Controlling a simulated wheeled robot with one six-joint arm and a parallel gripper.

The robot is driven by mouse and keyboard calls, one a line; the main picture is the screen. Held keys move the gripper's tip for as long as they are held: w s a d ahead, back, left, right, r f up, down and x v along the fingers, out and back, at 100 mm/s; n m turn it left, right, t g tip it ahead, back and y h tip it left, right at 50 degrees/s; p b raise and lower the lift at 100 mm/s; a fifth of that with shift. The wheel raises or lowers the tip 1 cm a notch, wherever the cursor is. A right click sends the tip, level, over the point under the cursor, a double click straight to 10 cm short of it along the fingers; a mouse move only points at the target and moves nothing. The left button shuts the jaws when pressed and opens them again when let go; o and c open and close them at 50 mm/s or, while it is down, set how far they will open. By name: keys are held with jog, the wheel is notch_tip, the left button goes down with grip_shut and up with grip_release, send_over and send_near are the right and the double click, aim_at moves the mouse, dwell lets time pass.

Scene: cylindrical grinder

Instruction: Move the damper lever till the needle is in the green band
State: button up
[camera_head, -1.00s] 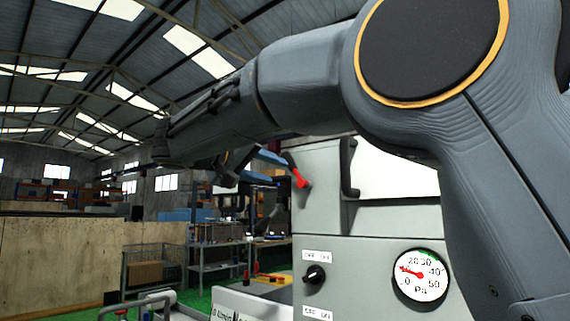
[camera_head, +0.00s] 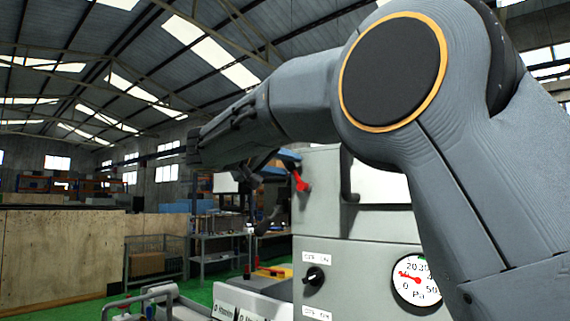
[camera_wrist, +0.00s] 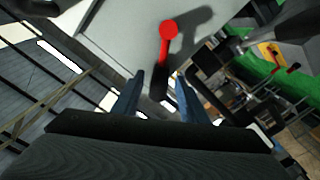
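The damper lever (camera_head: 300,181), with a red end, is on the upper left side of the grey machine cabinet. In the wrist view its red ball and black part (camera_wrist: 168,30) lie ahead of my gripper (camera_wrist: 160,80). The two fingers are apart with nothing gripped. The black part appears between them in the picture, but I cannot tell the depth or any contact. In the head view the gripper is left of the lever and partly hidden by my arm. The round white gauge (camera_head: 412,287) shows its red needle near 10. My arm covers its right side; the green band is barely visible.
A black rotary switch (camera_head: 314,276) is low on the cabinet front. A dark handle (camera_head: 347,180) stands beside a white panel above. Workbenches (camera_head: 215,255) and a wooden partition (camera_head: 60,255) are farther back at left. Green floor lies between.

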grip_shut()
jog(key=shift+d+b, duration=0.1)
jog(key=shift+b, duration=0.65)
jog(key=m+b, duration=0.1)
jog(key=b, duration=0.2)
jog(key=shift+s+d, duration=0.15)
jog(key=shift+d, duration=0.05)
jog(key=b, duration=0.1)
jog(key=m+b, duration=0.1)
jog(key=b, duration=0.1)
jog(key=shift+s+d+r+m, duration=0.25)
jog(key=shift+d+m, duration=0.05)
jog(key=shift+b, duration=0.3)
jog(key=shift+s+r, duration=0.1)
jog(key=shift+r, duration=0.05)
grip_release()
